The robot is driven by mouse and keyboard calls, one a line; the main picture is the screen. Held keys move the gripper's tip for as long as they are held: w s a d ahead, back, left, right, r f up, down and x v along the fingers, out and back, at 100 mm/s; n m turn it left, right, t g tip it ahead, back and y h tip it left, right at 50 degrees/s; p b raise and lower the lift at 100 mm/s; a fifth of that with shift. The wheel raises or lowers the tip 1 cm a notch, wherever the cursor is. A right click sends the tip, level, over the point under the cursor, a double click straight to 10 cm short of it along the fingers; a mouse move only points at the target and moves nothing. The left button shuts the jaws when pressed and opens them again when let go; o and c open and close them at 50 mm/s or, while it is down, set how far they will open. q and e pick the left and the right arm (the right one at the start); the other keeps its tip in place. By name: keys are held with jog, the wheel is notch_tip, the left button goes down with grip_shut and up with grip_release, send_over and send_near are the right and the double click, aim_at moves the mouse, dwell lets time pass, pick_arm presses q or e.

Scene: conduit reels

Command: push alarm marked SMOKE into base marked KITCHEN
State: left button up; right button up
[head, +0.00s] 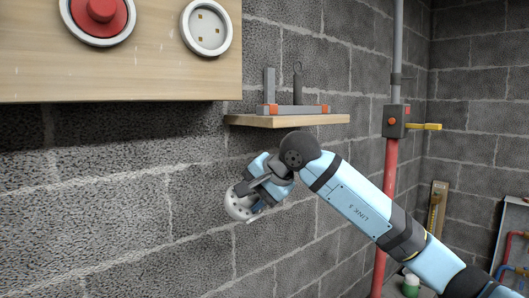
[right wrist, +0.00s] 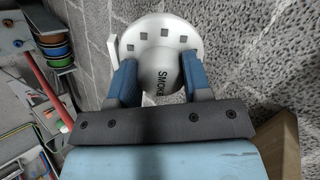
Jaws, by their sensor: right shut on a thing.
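A white round alarm marked SMOKE (right wrist: 158,38) is between the blue fingers of my right gripper (right wrist: 158,82) in the right wrist view. My right gripper is shut on it. In the head view the alarm (head: 238,204) is a pale disc at the end of my right arm, in front of the block wall and below the small shelf. On the wooden board at upper left are a white round base (head: 206,28) with small square contacts and a red round device (head: 103,14) in a white ring. No KITCHEN marking is readable. My left gripper is not in view.
A wooden shelf (head: 288,120) with a grey and orange tool on it juts out above my right gripper. A red and grey pipe (head: 390,165) with a yellow-handled box runs down the wall. Coloured reels (right wrist: 52,38) stand at left in the right wrist view.

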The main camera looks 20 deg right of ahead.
aim_at(249, 198)
jog(key=r+t, duration=0.1)
jog(key=r, duration=0.2)
jog(key=r+t+b, duration=0.1)
jog(key=r, duration=0.2)
jog(key=s+r+m+t+b, duration=0.1)
jog(key=r, duration=0.2)
jog(key=shift+a+y, duration=0.3)
jog(key=shift+a, duration=0.1)
jog(key=s+a+r+t+b, duration=0.1)
jog(key=s+r+t+b, duration=0.1)
jog(key=s+r, duration=0.45)
jog(key=s+r+m+t+y+b, duration=0.1)
jog(key=s+r+t+b, duration=0.2)
jog(key=r, duration=0.7)
jog(key=s+a+r+t+b, duration=0.1)
jog(key=s+r+b, duration=0.1)
jog(key=s+r, duration=0.55)
pick_arm(q)
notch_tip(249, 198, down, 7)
jog(key=p, duration=0.3)
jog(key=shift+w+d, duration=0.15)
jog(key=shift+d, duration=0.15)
pick_arm(e)
jog(key=d+r+x, duration=0.1)
jog(key=x, duration=1)
jog(key=shift+w, duration=0.4)
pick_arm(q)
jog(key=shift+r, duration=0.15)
pick_arm(e)
jog(key=shift+r, duration=0.1)
